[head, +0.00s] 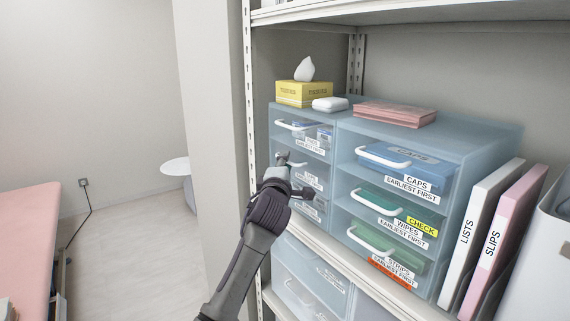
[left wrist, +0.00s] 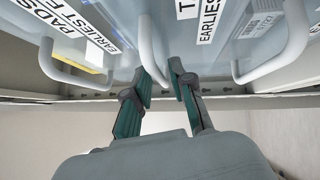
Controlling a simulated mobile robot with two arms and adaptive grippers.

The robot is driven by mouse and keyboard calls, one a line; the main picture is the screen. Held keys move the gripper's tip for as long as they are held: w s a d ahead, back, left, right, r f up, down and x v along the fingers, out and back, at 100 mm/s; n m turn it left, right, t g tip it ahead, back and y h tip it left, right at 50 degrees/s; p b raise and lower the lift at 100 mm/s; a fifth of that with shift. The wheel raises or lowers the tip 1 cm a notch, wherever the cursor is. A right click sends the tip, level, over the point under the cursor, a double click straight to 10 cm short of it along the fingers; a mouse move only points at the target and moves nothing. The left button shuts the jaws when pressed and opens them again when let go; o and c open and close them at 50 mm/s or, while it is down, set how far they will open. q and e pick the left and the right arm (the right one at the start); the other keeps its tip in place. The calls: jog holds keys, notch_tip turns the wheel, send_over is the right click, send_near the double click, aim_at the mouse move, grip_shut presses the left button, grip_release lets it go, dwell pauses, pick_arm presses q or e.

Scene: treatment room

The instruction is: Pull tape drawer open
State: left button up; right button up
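The tape drawer appears to be the middle one in the left column of a pale blue drawer unit. In the left wrist view only a "T" and "EARLIEST" show on its label (left wrist: 205,18). The drawer front (head: 311,178) looks closed in the head view, partly hidden by my left gripper (head: 287,160). Its white handle (left wrist: 148,45) runs between the teal fingertips of my left gripper (left wrist: 160,68). My right gripper is in neither view.
Another white handle (head: 296,126) is just above, on the top left drawer. The caps drawer (head: 408,172) and others are to the right. A tissue box (head: 303,93) stands on the unit. A shelf upright (head: 247,100) is close on the left. Open floor (head: 130,250) lies further left.

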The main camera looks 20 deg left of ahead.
pick_arm(q)
grip_shut()
jog(key=shift+a, duration=0.15)
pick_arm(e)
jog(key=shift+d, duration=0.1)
